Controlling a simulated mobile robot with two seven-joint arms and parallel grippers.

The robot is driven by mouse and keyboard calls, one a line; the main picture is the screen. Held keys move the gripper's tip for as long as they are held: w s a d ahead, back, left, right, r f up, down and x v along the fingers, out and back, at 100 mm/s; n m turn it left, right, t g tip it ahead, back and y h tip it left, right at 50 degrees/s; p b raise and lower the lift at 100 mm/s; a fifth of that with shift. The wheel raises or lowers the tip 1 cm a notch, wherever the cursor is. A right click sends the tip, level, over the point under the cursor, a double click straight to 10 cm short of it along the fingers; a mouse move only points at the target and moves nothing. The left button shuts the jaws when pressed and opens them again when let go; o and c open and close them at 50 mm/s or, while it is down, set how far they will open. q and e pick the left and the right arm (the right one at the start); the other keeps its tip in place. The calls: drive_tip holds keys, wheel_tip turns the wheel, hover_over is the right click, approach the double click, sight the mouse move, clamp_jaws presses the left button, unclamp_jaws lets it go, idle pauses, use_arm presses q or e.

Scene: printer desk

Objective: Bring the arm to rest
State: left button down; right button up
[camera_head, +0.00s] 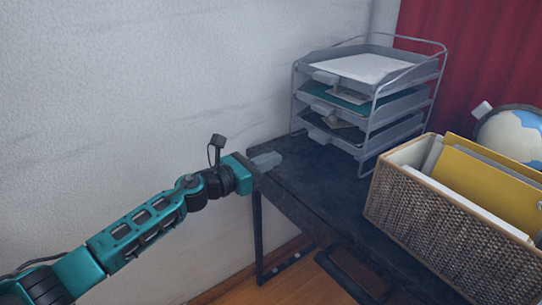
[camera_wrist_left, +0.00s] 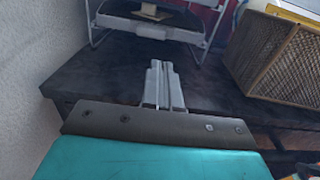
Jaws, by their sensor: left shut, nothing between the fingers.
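My left arm comes in from the left in the head view, teal and black. Its gripper (camera_head: 267,161) is at the left end of the dark desk (camera_head: 290,185), by the desk's edge. In the left wrist view the two grey fingers (camera_wrist_left: 163,84) are together with nothing between them, pointing toward the paper tray rack. My right gripper does not show in either view.
A grey three-level tray rack (camera_head: 365,95) with papers stands at the back of the desk. A woven basket (camera_head: 440,220) with folders stands at the right, a globe (camera_head: 512,135) behind it. The wall is close on the left.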

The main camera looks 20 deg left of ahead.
use_arm(q)
drive_tip(key=s+d+f+m+g+y, duration=0.1)
drive_tip(key=s+f+m+y, duration=0.2)
drive_tip(key=s+f+m, duration=0.5)
drive_tip(key=s+f+m+g+y, duration=0.15)
drive_tip(key=s+f+m, duration=0.35)
drive_tip(key=s+m, duration=0.7)
drive_tip(key=s+d+f+m+g+y, duration=0.1)
drive_tip(key=s+f+m+y, duration=0.4)
drive_tip(key=s+m, duration=0.5)
drive_tip(key=a+r+m+p, duration=0.1)
drive_tip(key=a+r+p, duration=0.2)
drive_tip(key=r+p, duration=0.7)
drive_tip(key=p, duration=0.6)
drive_tip(key=shift+s+a+r+p, duration=0.15)
drive_tip(key=shift+s+r+p, duration=0.05)
drive_tip(key=shift+r+p, duration=0.15)
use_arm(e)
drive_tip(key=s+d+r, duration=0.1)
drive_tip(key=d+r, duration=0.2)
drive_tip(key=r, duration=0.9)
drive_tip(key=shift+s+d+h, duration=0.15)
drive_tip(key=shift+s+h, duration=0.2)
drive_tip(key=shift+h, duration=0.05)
use_arm(q)
drive_tip(key=shift+h, duration=0.25)
